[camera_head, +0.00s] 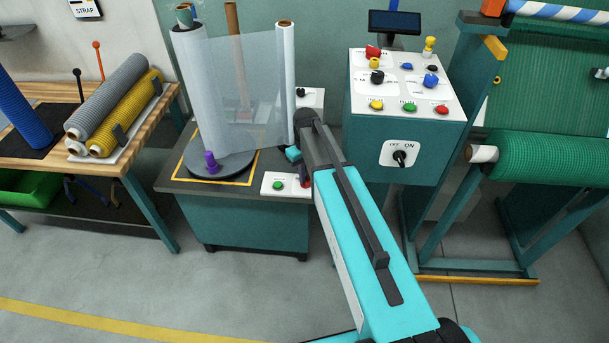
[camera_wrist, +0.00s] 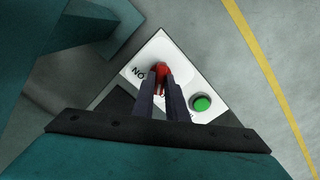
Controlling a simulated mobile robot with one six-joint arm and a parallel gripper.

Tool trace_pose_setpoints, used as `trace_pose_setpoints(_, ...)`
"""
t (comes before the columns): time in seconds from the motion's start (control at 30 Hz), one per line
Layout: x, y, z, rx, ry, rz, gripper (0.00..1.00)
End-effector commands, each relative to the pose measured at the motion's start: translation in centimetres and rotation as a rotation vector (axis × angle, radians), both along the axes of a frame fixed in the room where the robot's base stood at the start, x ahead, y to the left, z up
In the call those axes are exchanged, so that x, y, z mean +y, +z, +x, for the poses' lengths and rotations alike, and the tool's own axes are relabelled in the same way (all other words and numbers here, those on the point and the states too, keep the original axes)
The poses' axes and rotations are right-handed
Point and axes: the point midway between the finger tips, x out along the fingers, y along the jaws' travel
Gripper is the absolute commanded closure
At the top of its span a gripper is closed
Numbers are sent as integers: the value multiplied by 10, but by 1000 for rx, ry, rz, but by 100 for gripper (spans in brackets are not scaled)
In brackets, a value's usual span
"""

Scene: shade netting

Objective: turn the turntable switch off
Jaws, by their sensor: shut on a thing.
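The turntable switch has a red knob (camera_wrist: 161,70) on a white label plate (camera_wrist: 137,60) with black lettering, partly hidden by my fingers. My gripper (camera_wrist: 161,84) is shut on the red knob, one dark finger on each side. In the head view the plate (camera_head: 268,184) sits on the front right corner of the turntable base, and my arm hides most of the switch. The knob's exact angle is hard to tell.
A green button (camera_wrist: 201,103) lies close beside the switch on the same plate. To the right stands a teal control box (camera_head: 365,150) with several coloured buttons and another ON/OFF switch (camera_head: 400,157). A wooden table (camera_head: 150,120) with rolls is at the left.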

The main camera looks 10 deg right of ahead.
Motion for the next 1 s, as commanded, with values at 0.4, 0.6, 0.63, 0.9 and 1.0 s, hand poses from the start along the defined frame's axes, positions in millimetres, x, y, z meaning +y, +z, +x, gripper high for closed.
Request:
trace_pose_setpoints(0.4,0,2,3,-10,137,2,100)
trace_pose_setpoints(0.6,0,2,3,-10,142,2,100)
trace_pose_setpoints(0.63,0,2,3,-10,142,2,100)
trace_pose_setpoints(0.9,0,2,3,-7,141,1,69)
trace_pose_setpoints(1.0,0,1,2,-5,140,0,69)
